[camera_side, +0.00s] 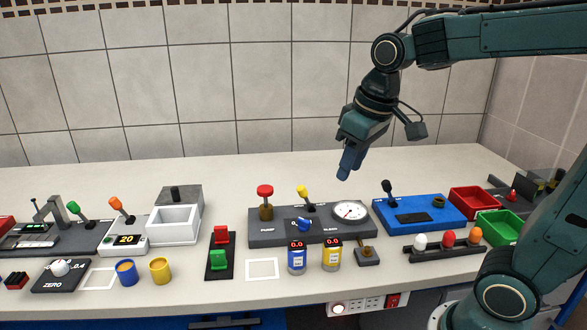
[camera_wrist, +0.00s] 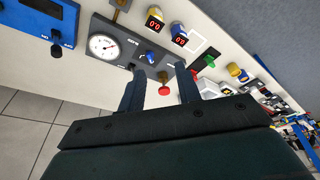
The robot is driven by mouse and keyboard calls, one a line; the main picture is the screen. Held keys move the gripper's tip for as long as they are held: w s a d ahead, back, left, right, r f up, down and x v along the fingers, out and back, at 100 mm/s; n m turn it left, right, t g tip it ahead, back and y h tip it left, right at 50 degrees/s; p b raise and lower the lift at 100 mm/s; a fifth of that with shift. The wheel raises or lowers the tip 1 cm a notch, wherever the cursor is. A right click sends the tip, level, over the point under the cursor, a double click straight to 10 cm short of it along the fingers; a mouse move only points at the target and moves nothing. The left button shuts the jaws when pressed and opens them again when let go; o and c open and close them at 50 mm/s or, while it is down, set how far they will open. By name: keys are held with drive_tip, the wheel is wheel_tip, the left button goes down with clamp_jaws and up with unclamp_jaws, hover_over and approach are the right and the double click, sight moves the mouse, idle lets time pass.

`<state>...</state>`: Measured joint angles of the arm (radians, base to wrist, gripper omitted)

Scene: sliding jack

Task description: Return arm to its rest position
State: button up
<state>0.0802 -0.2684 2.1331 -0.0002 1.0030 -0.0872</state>
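My gripper (camera_side: 346,170) hangs in the air above the back of the bench, pointing down, behind and above the grey panel (camera_side: 268,233) with the dial gauge (camera_side: 350,211). In the wrist view, the two fingers of my gripper (camera_wrist: 160,73) stand apart with nothing held between them. The red knob (camera_wrist: 164,90) shows beyond the gap between the fingers, as do parts of the grey panel. In the side view the fingers overlap each other. No marker of a rest position is seen.
A blue panel (camera_side: 418,212) with a black lever, a red bin (camera_side: 473,201) and a green bin (camera_side: 499,226) stand at right. A white box (camera_side: 173,225) and several coloured levers are at left. The tiled wall (camera_side: 230,95) rises behind. Air around the gripper is clear.

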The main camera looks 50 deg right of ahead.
drive_tip(key=s+a+f+t, duration=0.2)
drive_tip(key=s, duration=0.9)
drive_tip(key=shift+s+a, duration=0.15)
drive_tip(key=shift+s, duration=0.05)
drive_tip(key=shift+f, duration=0.1)
idle(0.8)
